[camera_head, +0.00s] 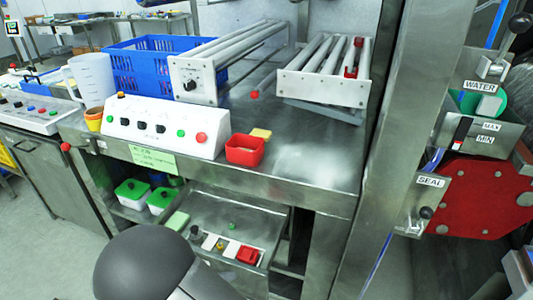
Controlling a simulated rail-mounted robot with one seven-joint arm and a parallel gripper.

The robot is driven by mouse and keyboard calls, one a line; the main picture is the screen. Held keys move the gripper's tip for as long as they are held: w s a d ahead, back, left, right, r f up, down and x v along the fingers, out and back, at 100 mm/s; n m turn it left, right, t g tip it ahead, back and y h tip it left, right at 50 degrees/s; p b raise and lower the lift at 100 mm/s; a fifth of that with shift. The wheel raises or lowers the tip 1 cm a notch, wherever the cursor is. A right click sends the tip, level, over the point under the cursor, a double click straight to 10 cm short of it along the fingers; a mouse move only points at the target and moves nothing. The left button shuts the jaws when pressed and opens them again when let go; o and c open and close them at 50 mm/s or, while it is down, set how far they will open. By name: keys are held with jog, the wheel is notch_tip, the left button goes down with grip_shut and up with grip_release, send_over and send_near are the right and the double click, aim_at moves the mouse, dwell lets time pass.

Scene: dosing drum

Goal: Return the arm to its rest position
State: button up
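A dark grey rounded link of my arm (145,264) shows at the bottom of the head view, low and left of the middle. It is in front of the steel workbench and hides part of its lower section. My gripper is out of view, so its fingers and anything in them cannot be seen.
The steel workbench (310,165) carries a white control box (165,127), a red tray (246,150), a blue crate (150,68) and roller units. An open drawer (228,226) juts out below. A steel post (385,130) and red drum (480,205) stand right.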

jog(key=s+d+r+m+g+y+p, duration=0.1)
jog(key=d+r+m+g+y+p, duration=0.3)
jog(key=d+r+m, duration=0.45)
jog(key=d+r+m+g+y+p, duration=0.1)
jog(key=d+r+m+g, duration=0.5)
jog(key=d+m, duration=0.4)
jog(key=s+d+r+m+t+y+p, duration=0.2)
jog(key=s+d+r+m+y+p, duration=0.3)
jog(key=m, duration=1.2)
jog(key=s+d+r+y, duration=0.2)
jog(key=d+r+y, duration=0.1)
jog(key=shift+s+d+r, duration=0.2)
jog(key=shift+s+d, duration=0.15)
jog(key=shift+s, duration=0.05)
